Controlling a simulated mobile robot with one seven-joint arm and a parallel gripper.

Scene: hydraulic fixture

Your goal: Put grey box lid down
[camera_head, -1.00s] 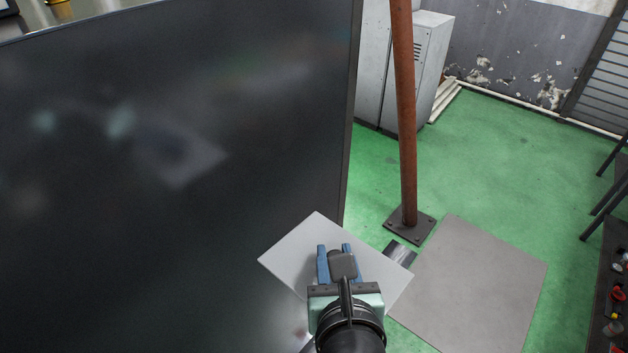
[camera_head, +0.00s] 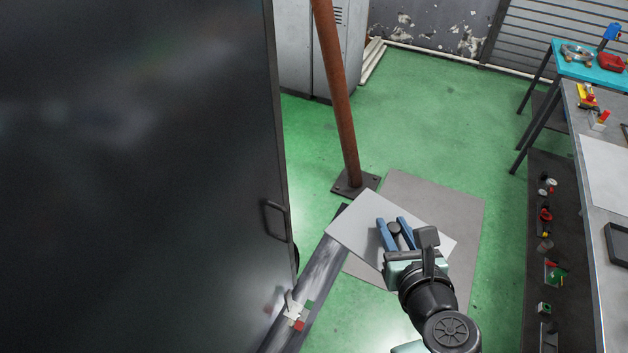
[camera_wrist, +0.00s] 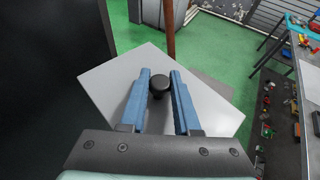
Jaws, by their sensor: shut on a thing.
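The grey box lid is a flat light-grey square plate (camera_head: 362,230) with a round dark knob (camera_wrist: 159,87) in its middle. My gripper (camera_head: 395,224) has its blue fingers on both sides of the knob and is shut on it. The lid is held up in the air, above the floor, with the grey floor plate behind it in the head view. In the wrist view the lid (camera_wrist: 130,75) spreads out beyond the fingers, and the fingers cover part of it.
A large dark cabinet (camera_head: 130,180) with a handle (camera_head: 276,220) fills the left. A rusty pole (camera_head: 338,100) stands behind the lid. Workbenches with tools, one grey (camera_head: 590,115) and one turquoise (camera_head: 590,68), line the right. Green floor (camera_head: 430,120) is open between.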

